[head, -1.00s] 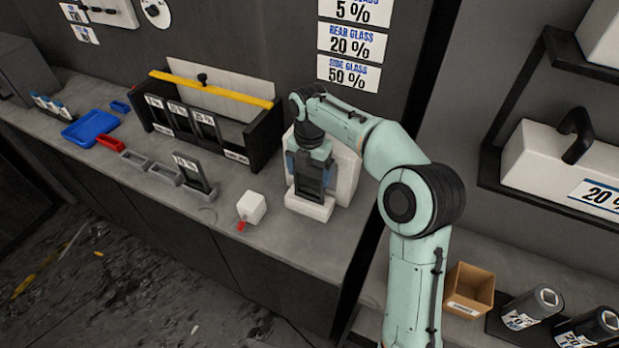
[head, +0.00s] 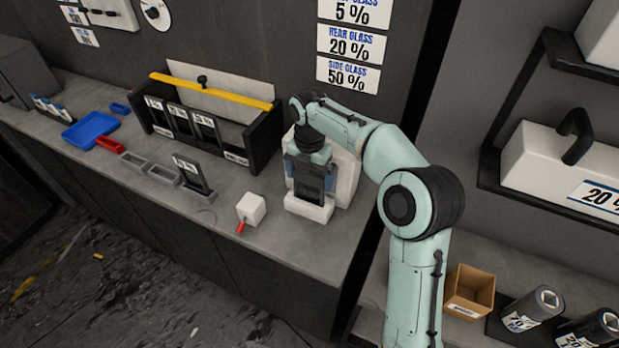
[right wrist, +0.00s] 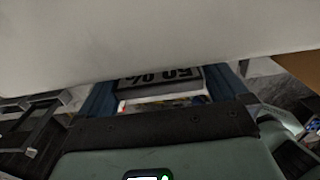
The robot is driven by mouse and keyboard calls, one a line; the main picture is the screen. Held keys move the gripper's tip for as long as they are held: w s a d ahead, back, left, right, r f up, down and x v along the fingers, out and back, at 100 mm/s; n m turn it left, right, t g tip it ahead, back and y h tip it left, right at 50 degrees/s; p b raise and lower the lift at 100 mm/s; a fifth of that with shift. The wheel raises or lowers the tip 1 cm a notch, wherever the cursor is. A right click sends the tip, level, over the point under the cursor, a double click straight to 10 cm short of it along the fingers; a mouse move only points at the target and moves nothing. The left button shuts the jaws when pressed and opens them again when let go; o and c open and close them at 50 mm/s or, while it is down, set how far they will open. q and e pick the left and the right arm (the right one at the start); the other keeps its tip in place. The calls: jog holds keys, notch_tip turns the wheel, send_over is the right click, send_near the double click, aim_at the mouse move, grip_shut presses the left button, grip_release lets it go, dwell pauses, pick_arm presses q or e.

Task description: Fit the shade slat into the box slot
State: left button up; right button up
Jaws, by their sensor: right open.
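My right gripper (head: 311,182) points down over a white block (head: 309,208) on the counter. It is open, and its blue fingers stand apart in the right wrist view (right wrist: 160,95). A dark slat with a 50 % label (right wrist: 160,77) shows between the fingers there, upside down; the gripper is not closed on it. The black slotted box (head: 264,140) stands at the back of the counter, left of the gripper, with several labelled dark slats at its front. Another labelled dark slat (head: 190,173) leans upright at a small grey tray. My left gripper is not in view.
A white cube with a red tip (head: 251,208) lies left of the gripper. A large white panel (head: 347,178) stands right behind it. A blue tray (head: 90,130), a red tray (head: 109,144) and grey trays (head: 163,174) line the counter's left part.

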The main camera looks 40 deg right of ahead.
notch_tip(320, 180, up, 11)
jog(key=shift+w+f+p, duration=0.1)
jog(key=shift+f+p, duration=0.1)
jog(key=shift+p, duration=0.95)
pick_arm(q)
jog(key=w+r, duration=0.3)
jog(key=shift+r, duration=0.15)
pick_arm(e)
jog(key=shift+f, duration=0.1)
